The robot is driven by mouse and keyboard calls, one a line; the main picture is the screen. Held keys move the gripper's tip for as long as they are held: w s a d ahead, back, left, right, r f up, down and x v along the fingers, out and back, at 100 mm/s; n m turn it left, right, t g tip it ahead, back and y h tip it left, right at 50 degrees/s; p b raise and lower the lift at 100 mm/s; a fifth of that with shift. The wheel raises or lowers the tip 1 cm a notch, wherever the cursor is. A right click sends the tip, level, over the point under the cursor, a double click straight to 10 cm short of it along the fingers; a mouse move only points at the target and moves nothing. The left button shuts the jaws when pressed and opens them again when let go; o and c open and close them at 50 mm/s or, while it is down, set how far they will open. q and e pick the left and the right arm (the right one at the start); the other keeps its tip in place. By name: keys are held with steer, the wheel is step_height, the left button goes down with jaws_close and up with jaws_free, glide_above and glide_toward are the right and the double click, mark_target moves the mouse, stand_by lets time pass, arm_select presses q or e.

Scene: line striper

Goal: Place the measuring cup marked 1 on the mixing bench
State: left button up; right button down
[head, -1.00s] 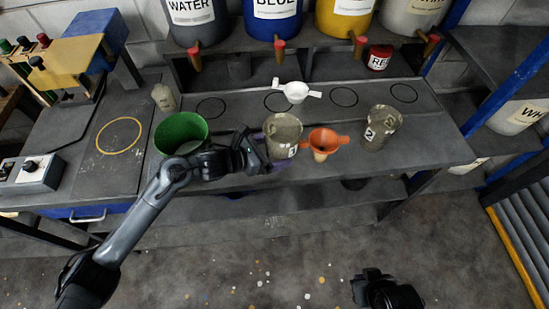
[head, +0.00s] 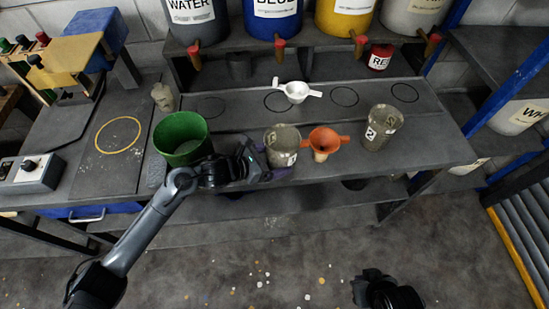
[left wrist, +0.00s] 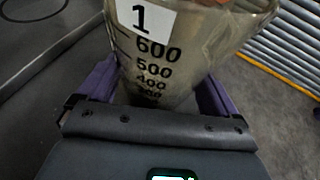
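The measuring cup marked 1 (head: 282,143) is a cloudy, clear cup, upright at the front middle of the grey bench (head: 235,125). In the left wrist view, the cup (left wrist: 190,50) shows its white 1 label and black scale. My left gripper (head: 268,162) has its purple fingers on both sides of the cup and appears shut on it. The fingertips are hidden behind the cup in the wrist view. Whether the cup's base touches the bench is unclear. My right gripper (head: 368,280) is low in the head view, away from the bench; its fingers are unclear.
An orange funnel-like vessel (head: 325,140) stands close right of the cup, with the cup marked 2 (head: 382,127) beyond it. A green bucket (head: 183,138) is left, near my left forearm. A white strainer-like piece (head: 296,91) lies behind. Several marked circles on the bench are empty.

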arm_select(q)
steer(key=shift+o, duration=0.6)
steer(key=shift+r, duration=0.1)
steer(key=shift+r+p, duration=0.15)
steer(key=shift+p, duration=0.2)
steer(key=shift+s+a, duration=0.15)
steer(key=shift+a, duration=0.2)
steer(key=v, duration=0.9)
steer(key=shift+s+a+r, duration=0.15)
steer(key=shift+s+a, duration=0.05)
steer(key=shift+a, duration=0.1)
steer(key=shift+v, duration=0.75)
steer(key=shift+r, duration=0.1)
